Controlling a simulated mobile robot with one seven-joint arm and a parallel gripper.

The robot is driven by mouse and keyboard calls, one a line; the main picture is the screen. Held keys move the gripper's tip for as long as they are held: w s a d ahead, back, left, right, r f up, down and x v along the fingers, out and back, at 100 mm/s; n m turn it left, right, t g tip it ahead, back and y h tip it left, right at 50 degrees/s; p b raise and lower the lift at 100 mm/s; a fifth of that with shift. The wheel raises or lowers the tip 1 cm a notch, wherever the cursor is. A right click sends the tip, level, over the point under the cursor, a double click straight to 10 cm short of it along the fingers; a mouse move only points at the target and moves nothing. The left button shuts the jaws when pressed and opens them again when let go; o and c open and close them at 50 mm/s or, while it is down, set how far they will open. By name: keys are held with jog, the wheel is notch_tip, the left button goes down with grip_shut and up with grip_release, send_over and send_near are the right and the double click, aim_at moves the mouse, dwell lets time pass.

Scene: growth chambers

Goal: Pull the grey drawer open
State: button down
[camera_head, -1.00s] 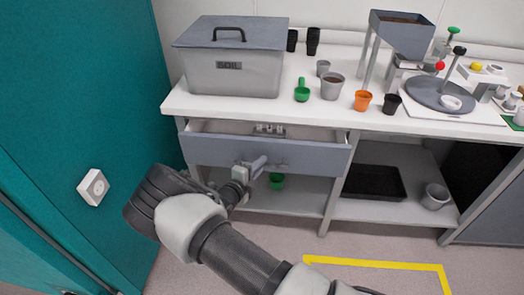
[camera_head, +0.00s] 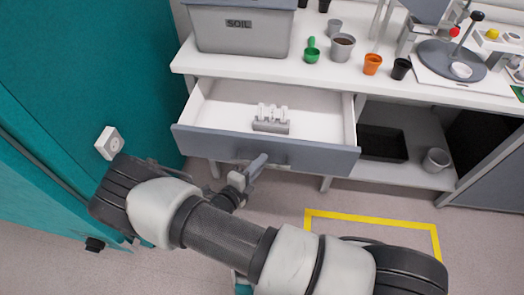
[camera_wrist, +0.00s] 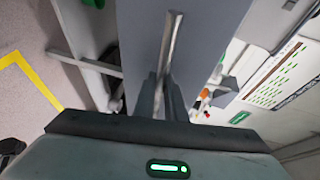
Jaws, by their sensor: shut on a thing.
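The grey drawer (camera_head: 215,143) is pulled well out from under the white bench. Its white interior (camera_head: 215,105) shows, with a small grey rack holding white pieces (camera_head: 270,119) inside. My gripper (camera_head: 246,176) is at the middle of the drawer front, shut on the bar handle (camera_head: 258,165). In the wrist view the fingers (camera_wrist: 162,100) close around the handle bar (camera_wrist: 172,45) against the grey drawer front (camera_wrist: 135,40). The exact finger contact is partly hidden in the head view.
A soil bin (camera_head: 240,30), green scoop (camera_head: 311,50), several pots and a round grey device (camera_head: 450,60) stand on the bench (camera_head: 280,72). A black tray (camera_head: 382,143) lies on the lower shelf. A teal wall (camera_head: 90,70) is close on the left. The floor in front is clear.

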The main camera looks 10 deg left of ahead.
jog(key=shift+s, duration=1.1)
jog(key=c, duration=2.1)
grip_release()
jog(key=v, duration=1.7)
jog(key=shift+s+r, duration=0.2)
